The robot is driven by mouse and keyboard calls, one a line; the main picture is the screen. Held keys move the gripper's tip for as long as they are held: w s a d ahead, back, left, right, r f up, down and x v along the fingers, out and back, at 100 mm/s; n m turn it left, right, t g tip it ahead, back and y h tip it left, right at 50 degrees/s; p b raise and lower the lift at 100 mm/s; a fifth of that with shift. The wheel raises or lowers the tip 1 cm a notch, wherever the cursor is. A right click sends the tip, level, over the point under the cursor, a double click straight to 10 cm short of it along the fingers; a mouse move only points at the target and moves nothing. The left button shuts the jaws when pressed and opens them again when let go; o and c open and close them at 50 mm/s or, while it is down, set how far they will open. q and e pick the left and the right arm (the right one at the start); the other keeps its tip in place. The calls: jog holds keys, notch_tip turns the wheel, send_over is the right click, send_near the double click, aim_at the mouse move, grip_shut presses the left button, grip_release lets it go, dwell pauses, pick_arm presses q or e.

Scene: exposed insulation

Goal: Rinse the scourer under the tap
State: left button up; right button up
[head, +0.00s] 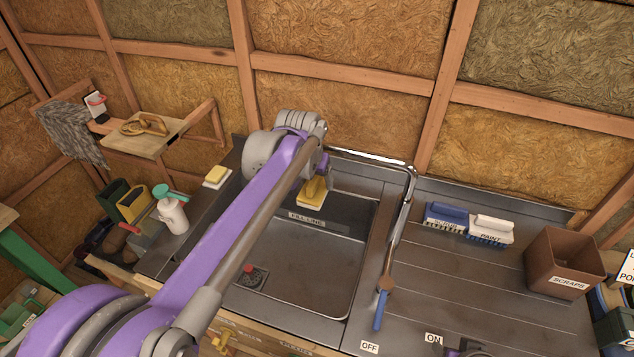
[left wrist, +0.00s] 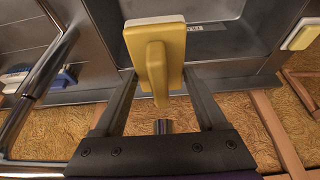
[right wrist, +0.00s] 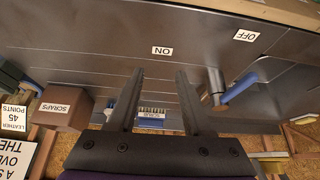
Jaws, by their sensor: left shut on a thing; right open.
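The scourer (head: 311,194) is a yellow block with a handle and a pale pad. My left gripper (head: 320,175) is shut on it and holds it over the back of the sink (head: 300,262); it also shows between the fingers in the left wrist view (left wrist: 155,45). The chrome tap (head: 405,190) arches from the right towards my left gripper, which hides its end in the head view. A short metal outlet (left wrist: 163,127) shows near the scourer's handle. The tap's blue lever (head: 379,312) points towards the OFF label (head: 369,347). No water shows. My right gripper (right wrist: 155,80) is open and empty above the counter.
Another yellow-and-white sponge (head: 217,177) and a white bottle (head: 172,215) stand left of the sink. Two brushes (head: 468,223) and a brown SCRAPS bin (head: 563,262) stand on the right. The ribbed drainer (head: 470,290) between them and the lever is mostly clear.

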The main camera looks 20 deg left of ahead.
jog(key=shift+a, duration=0.1)
jog(key=c, duration=0.7)
jog(key=shift+w+a+r+n, duration=0.2)
jog(key=shift+a+n, duration=0.05)
jog(key=shift+n, duration=0.15)
grip_shut()
notch_tip(320, 180, up, 7)
jog(key=n+g+y, duration=0.4)
jog(key=n+g, duration=0.2)
jog(key=n, duration=1.1)
send_over(381, 303)
jog(key=s+a, duration=0.2)
jog(key=x, duration=1)
jog(key=shift+w+a, duration=0.1)
jog(key=shift+d+r, duration=0.15)
jog(key=shift+d, duration=1.95)
